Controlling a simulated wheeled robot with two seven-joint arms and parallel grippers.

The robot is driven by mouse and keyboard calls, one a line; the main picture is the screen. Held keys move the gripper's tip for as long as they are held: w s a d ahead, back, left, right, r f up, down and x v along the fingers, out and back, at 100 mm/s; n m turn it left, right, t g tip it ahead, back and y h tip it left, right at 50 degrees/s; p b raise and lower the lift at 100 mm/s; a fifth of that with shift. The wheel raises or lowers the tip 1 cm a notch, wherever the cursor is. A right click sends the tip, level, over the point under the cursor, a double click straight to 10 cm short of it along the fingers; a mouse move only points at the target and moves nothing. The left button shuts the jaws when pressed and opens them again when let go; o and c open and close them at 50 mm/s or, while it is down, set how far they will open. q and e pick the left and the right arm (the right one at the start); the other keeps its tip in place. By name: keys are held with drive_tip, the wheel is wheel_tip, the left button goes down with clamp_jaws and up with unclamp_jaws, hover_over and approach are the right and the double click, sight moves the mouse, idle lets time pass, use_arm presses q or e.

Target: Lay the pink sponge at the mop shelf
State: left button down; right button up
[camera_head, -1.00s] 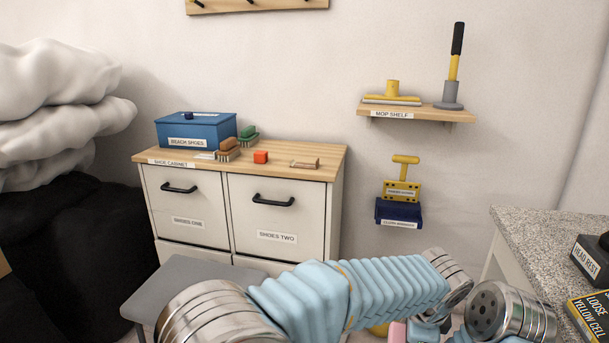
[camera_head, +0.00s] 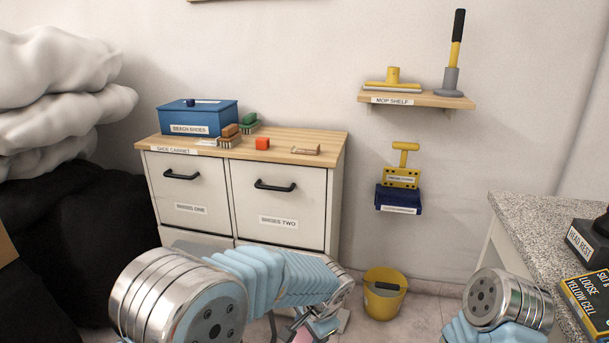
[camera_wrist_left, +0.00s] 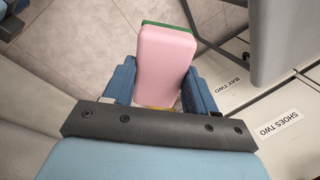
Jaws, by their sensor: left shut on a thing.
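The pink sponge (camera_wrist_left: 165,55), with a green layer along its far edge, is between the blue fingers of my left gripper (camera_wrist_left: 162,88) in the left wrist view. The gripper is shut on it. In the head view a bit of the pink sponge (camera_head: 303,336) shows at the bottom edge, below my left wrist; most of it is hidden. The mop shelf (camera_head: 425,99) is a wooden wall shelf at the upper right, well above and right of the left gripper. My right arm shows at the lower right, but its gripper is out of view.
A blue holder (camera_head: 398,199) hangs below. A yellow bucket (camera_head: 384,294) stands on the floor. The shoe cabinet (camera_head: 277,208) is left, a speckled counter (camera_head: 545,230) right.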

use_arm(q)
drive_tip(key=s+a+f+n, duration=0.2)
drive_tip(key=a+n, duration=0.1)
drive_tip(key=a, duration=0.4)
drive_tip(key=s+a+f+n+g+y, duration=0.1)
drive_tip(key=a+f+n, duration=0.2)
drive_tip(key=a, duration=0.4)
drive_tip(key=s+a+f+n+g, duration=0.1)
drive_tip(key=s+a+f+n, duration=0.1)
drive_tip(key=a+n, duration=0.3)
drive_tip(key=shift+s+a+f+y, duration=0.3)
drive_tip(key=shift+a+f, duration=0.05)
drive_tip(key=shift+a, duration=0.9)
